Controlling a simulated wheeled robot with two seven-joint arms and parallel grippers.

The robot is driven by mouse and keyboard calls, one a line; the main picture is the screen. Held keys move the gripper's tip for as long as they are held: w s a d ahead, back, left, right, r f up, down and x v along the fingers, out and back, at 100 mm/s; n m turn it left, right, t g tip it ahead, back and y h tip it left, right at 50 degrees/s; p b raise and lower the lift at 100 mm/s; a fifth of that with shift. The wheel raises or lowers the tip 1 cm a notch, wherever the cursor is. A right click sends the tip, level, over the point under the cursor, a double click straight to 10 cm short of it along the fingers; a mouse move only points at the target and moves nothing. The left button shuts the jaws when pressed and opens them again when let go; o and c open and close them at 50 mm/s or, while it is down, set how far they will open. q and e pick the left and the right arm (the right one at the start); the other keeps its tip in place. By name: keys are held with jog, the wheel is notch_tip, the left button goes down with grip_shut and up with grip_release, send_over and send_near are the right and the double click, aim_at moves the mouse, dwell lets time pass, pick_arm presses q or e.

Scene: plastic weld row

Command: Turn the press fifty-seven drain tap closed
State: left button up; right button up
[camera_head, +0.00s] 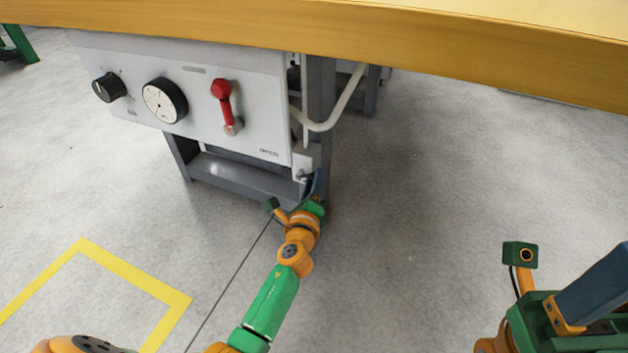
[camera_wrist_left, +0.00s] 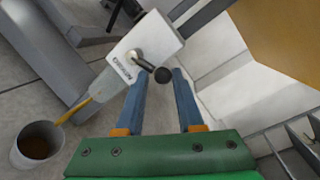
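The drain tap is a pale block (camera_wrist_left: 150,35) with a metal stem and a lever ending in a black knob (camera_wrist_left: 163,75). In the head view its pale body (camera_head: 304,160) shows low beside the grey leg. My left gripper (camera_wrist_left: 158,80) is open, its two blue fingers pointing at the tap. The knob appears between the fingertips; I cannot tell whether they touch it. In the head view the left gripper (camera_head: 318,184) is just below the tap. An amber stream or tube (camera_wrist_left: 78,108) leads from the tap's lower end to a cup (camera_wrist_left: 38,146) holding brown liquid. My right gripper (camera_head: 598,285) is only partly visible.
A white panel (camera_head: 195,95) carries a black knob (camera_head: 109,87), a round dial (camera_head: 165,100) and a red lever (camera_head: 226,105). A wooden top (camera_head: 400,40) overhangs above. A pale hose (camera_head: 340,108) bends near the leg. The floor to the right is clear.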

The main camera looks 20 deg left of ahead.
pick_arm(q)
jog(key=o, duration=0.5)
jog(key=shift+a+r, duration=0.2)
jog(key=shift+a, duration=0.2)
jog(key=shift+s+d+f, duration=0.1)
jog(key=p+v, duration=0.1)
jog(key=v, duration=0.6)
jog(key=shift+c, duration=0.2)
